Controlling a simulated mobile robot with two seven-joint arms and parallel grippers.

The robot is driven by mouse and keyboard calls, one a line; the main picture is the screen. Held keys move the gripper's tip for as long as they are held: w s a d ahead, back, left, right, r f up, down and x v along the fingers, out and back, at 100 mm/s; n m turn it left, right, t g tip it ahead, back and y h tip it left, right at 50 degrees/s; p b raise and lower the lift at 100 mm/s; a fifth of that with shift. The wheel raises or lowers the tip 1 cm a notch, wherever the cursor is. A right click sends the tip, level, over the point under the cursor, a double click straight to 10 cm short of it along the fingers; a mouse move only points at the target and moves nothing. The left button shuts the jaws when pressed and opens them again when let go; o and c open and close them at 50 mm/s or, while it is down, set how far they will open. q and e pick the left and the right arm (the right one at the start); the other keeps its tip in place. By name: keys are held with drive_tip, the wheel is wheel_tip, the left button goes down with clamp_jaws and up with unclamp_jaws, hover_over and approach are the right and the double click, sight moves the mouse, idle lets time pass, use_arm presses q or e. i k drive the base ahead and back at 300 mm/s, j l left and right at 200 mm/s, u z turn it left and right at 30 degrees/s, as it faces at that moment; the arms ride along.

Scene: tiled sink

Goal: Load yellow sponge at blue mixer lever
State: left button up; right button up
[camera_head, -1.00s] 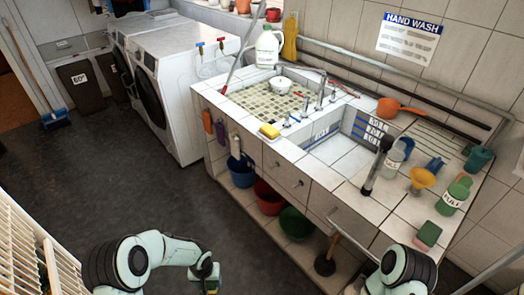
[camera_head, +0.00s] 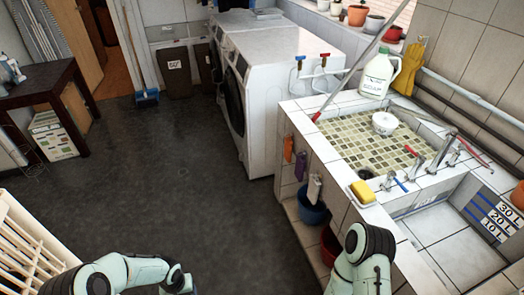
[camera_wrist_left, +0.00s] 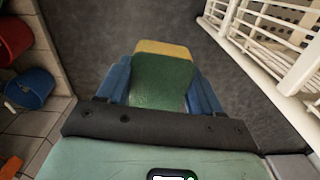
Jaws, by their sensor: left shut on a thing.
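My left gripper (camera_wrist_left: 162,90) is shut on a green-and-yellow sponge (camera_wrist_left: 160,70) in the left wrist view. Its blue fingers press the two sides, with the green face toward the camera and a yellow strip at the far end. The sponge is over the dark floor, away from the sink. In the head view, another yellow sponge (camera_head: 363,192) sits on the tiled sink rim. The blue mixer lever (camera_head: 399,184) is just right of that sponge, beside a tap. My right arm shows at the bottom, but its gripper is out of frame.
The tiled basin (camera_head: 370,145) holds a white bowl (camera_head: 384,123). A red lever (camera_head: 411,152) and a white jug (camera_head: 377,75) stand nearby. A white slatted rack (camera_head: 22,245) is at the left. Blue (camera_head: 311,207) and red buckets are under the sink. The middle floor is clear.

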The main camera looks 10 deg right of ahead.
sight(391, 175)
drive_tip(key=i+u, duration=0.2)
drive_tip(key=i, duration=0.5)
drive_tip(key=i+l+u, duration=0.1)
drive_tip(key=i+u, duration=0.15)
drive_tip(key=i, duration=0.4)
drive_tip(key=i+j, duration=0.1)
drive_tip(key=i, duration=0.35)
drive_tip(key=i+j, duration=0.1)
drive_tip(key=i, duration=0.35)
drive_tip(key=z, duration=3.05)
